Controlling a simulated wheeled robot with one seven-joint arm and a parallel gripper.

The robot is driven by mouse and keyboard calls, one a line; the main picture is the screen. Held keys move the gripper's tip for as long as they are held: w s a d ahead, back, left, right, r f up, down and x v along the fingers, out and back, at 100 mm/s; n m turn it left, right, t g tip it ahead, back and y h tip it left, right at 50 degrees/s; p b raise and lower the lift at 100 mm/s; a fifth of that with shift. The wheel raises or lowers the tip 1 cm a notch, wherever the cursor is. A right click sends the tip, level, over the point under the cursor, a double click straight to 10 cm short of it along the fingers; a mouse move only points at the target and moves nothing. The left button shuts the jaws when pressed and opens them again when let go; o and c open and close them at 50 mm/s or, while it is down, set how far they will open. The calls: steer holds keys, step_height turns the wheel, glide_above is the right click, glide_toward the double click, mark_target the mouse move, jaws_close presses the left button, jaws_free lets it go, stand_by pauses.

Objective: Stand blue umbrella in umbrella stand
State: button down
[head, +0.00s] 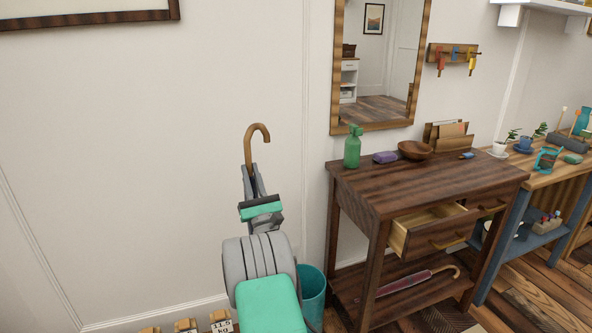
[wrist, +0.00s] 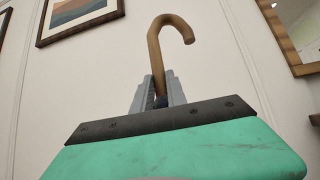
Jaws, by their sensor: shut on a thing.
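My gripper (head: 254,182) is shut on the umbrella just below its hooked wooden handle (head: 248,148). In the wrist view the handle (wrist: 154,55) rises upright above the fingers (wrist: 159,92), with a small dark blue part between them. The rest of the umbrella is hidden behind my gripper and arm. A teal bin-like container (head: 314,285), which looks like the umbrella stand, is on the floor beside the dark wooden table. My arm partly covers it, and its inside is mostly hidden. I cannot tell whether the umbrella's lower end is inside it.
The dark table (head: 400,184) has an open drawer (head: 425,228) and holds a green bottle (head: 352,148) and a wooden bowl (head: 415,150). A dark red umbrella (head: 405,287) lies on its lower shelf. A mirror (head: 334,75) hangs above. Weights (head: 221,322) are on the floor.

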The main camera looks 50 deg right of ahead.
steer(key=s+d+f+m+g+h, duration=0.1)
steer(key=s+d+m+g+h, duration=0.35)
steer(key=d, duration=0.85)
step_height(320, 180, down, 29)
steer(key=s+n+t+h+b, duration=0.1)
steer(key=b, duration=1.7)
steer(key=shift+s, duration=0.3)
steer(key=shift+a+f, duration=0.1)
steer(key=shift+f, duration=0.05)
steer(key=c, duration=1.3)
jaws_free()
steer(key=shift+o, duration=0.2)
steer(key=shift+f, duration=0.15)
steer(key=v, duration=0.7)
steer(key=shift+s+a+f, duration=0.2)
